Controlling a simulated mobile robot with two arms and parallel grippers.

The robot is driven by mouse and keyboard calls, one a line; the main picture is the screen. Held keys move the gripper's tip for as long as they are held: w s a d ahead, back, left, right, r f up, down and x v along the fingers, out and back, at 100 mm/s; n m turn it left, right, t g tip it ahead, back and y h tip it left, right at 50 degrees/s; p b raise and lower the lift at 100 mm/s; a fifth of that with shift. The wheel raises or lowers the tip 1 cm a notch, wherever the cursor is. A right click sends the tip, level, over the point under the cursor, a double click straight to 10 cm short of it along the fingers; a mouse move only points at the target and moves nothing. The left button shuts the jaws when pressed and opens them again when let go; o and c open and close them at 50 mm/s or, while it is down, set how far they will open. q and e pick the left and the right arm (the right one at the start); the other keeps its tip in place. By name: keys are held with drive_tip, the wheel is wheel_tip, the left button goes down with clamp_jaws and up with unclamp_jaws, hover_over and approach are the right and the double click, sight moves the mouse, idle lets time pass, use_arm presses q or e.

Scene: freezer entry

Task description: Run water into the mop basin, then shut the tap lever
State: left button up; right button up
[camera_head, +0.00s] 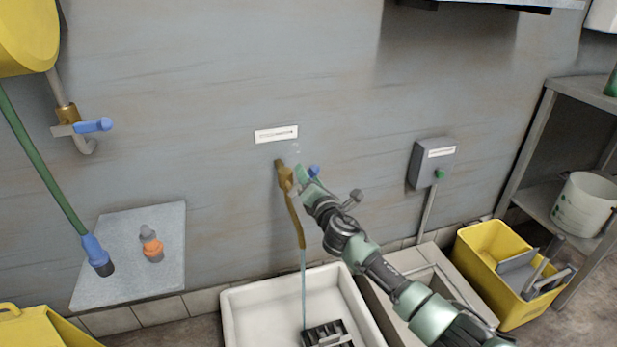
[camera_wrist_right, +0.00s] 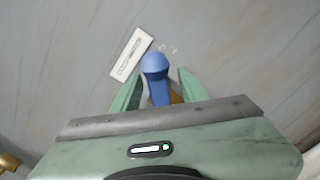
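A brass tap (camera_head: 285,178) on the grey wall has a blue lever (camera_head: 314,171). A thin stream of water (camera_head: 303,275) falls from its spout into the white mop basin (camera_head: 232,310). A dark grate (camera_head: 328,335) lies in the basin. My right gripper (camera_head: 307,180) is at the tap, coming from the lower right. In the right wrist view, its green fingers (camera_wrist_right: 158,84) stand apart on either side of the blue lever (camera_wrist_right: 155,64), with gaps visible. Part of the brass body is hidden behind the gripper. My left gripper is not in view.
A second tap with a blue lever (camera_head: 93,125) is at the left, near a green hose (camera_head: 45,170). A white label (camera_head: 276,134) is above the mop tap. A grey box with a green button (camera_head: 440,174), a yellow bucket (camera_head: 485,265) and a shelf (camera_head: 530,140) stand right.

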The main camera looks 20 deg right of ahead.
drive_tip(key=shift+s+r, duration=0.1)
drive_tip(key=shift+s, duration=0.15)
use_arm(q)
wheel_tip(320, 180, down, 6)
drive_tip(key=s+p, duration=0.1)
drive_tip(key=shift+p, duration=0.4)
use_arm(e)
drive_tip(key=s, duration=0.7)
drive_tip(key=shift+s+d, duration=0.15)
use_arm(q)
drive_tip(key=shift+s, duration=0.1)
